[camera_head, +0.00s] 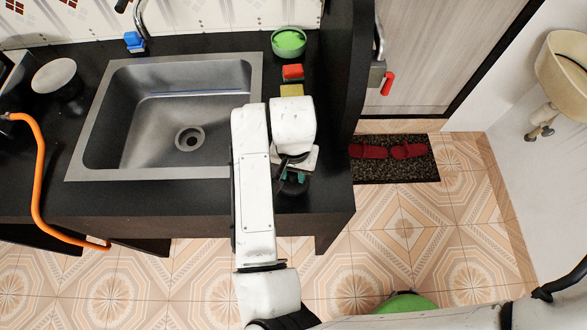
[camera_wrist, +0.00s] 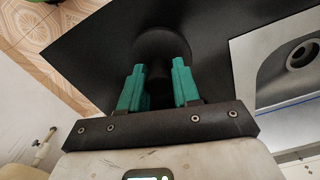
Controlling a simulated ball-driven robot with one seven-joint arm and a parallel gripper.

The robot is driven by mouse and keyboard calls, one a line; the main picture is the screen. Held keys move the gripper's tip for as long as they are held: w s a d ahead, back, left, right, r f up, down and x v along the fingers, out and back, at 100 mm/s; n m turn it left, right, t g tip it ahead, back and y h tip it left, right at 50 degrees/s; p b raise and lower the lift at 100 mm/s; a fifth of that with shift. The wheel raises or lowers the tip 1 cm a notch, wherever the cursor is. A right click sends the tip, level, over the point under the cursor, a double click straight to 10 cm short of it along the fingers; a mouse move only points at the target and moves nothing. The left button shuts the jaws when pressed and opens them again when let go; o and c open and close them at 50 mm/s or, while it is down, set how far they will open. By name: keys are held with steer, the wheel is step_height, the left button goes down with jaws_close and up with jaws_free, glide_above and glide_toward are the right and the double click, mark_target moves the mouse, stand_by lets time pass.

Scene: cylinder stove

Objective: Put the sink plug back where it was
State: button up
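The sink plug (camera_wrist: 163,44) is a black, round piece with a dark knob. In the wrist view it lies at and between my fingertips, dark against the black countertop. In the head view a dark round part (camera_head: 293,187) shows by the green fingers at the counter's front right. My gripper (camera_wrist: 159,75) has its green fingers on either side of the knob, with a gap between them. Whether they touch it is too dark to tell, as is whether the plug rests on the counter. The sink (camera_head: 165,118) is left of my gripper, with its drain (camera_head: 189,139) uncovered.
A red sponge (camera_head: 292,72), a yellow sponge (camera_head: 291,90) and a green bowl (camera_head: 289,42) stand right of the sink. A white bowl (camera_head: 55,77) and an orange hose (camera_head: 39,180) are at the left. The basin is empty.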

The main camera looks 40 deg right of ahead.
steer(key=o, duration=0.4)
step_height(320, 180, up, 12)
steer(key=shift+r, duration=0.2)
stand_by(0.4)
